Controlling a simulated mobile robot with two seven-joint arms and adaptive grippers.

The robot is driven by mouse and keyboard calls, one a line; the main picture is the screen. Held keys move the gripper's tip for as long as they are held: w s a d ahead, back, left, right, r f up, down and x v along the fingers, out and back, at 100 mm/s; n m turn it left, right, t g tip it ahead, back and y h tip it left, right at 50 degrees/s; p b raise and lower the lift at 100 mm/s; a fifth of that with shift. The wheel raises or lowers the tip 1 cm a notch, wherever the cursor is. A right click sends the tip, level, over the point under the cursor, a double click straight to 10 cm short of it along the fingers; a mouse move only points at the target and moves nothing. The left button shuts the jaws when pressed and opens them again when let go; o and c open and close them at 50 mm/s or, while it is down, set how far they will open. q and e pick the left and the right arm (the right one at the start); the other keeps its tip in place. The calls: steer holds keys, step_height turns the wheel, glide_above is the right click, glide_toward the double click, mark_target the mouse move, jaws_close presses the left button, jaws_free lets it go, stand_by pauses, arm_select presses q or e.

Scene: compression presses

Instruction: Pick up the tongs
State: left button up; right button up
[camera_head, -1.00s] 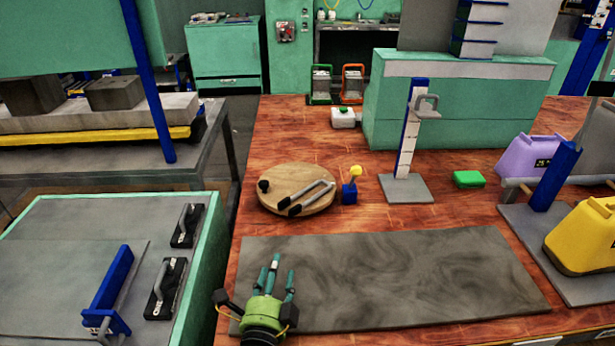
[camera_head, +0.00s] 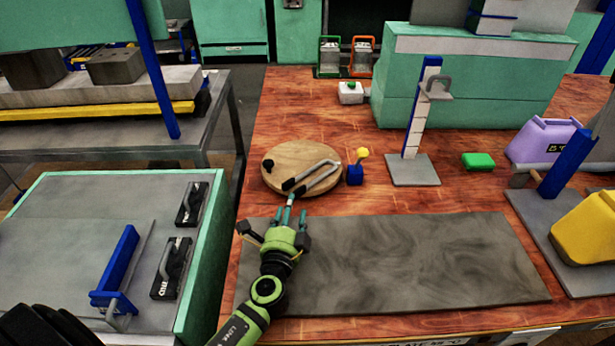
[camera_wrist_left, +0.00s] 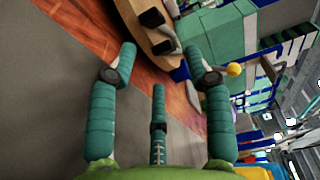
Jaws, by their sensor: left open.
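The tongs (camera_head: 316,176) lie on a round wooden board (camera_head: 300,152) on the red-brown table. They are a grey bent bar with dark grips at their near ends. In the left wrist view the dark grip ends (camera_wrist_left: 163,46) show at the board's edge, ahead of my fingers. My left gripper (camera_head: 289,212) is open and empty, over the far edge of the dark grey slab, just short of the board and apart from the tongs. My right gripper is not in view.
A blue block with a yellow ball knob (camera_head: 356,172) stands right of the board. A measuring stand (camera_head: 415,168) and a green block (camera_head: 478,161) are farther right. The grey slab (camera_head: 420,260) covers the near table. A green press body (camera_head: 460,85) stands behind.

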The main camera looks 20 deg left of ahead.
arm_select(q)
steer(key=x, duration=0.4)
steer(key=shift+d, duration=0.15)
jaws_close()
steer(key=shift+r, duration=0.1)
